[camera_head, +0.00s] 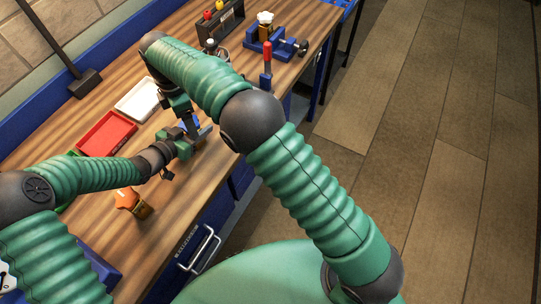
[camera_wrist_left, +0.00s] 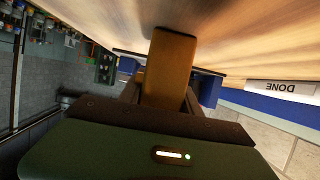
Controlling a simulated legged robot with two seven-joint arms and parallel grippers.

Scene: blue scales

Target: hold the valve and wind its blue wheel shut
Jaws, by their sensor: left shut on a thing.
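My left gripper (camera_head: 197,136) reaches in from the left over the middle of the workbench. In the left wrist view it is shut on a brown-gold block (camera_wrist_left: 168,65), which I take to be the valve's body. My right gripper (camera_head: 187,122) comes down from above at the same spot, close to the left one. A small patch of blue (camera_head: 191,125) shows between the grippers, possibly the blue wheel. The rest of the valve is hidden by the grippers in the head view. I cannot tell whether the right fingers are shut on the wheel.
On the wooden bench (camera_head: 60,135) are a red tray (camera_head: 106,134), a white tray (camera_head: 137,100) and an orange-topped object (camera_head: 128,199). A blue vise (camera_head: 268,46) and red-handled tool (camera_head: 267,58) stand farther back. A "DONE" label (camera_wrist_left: 283,88) shows in the wrist view.

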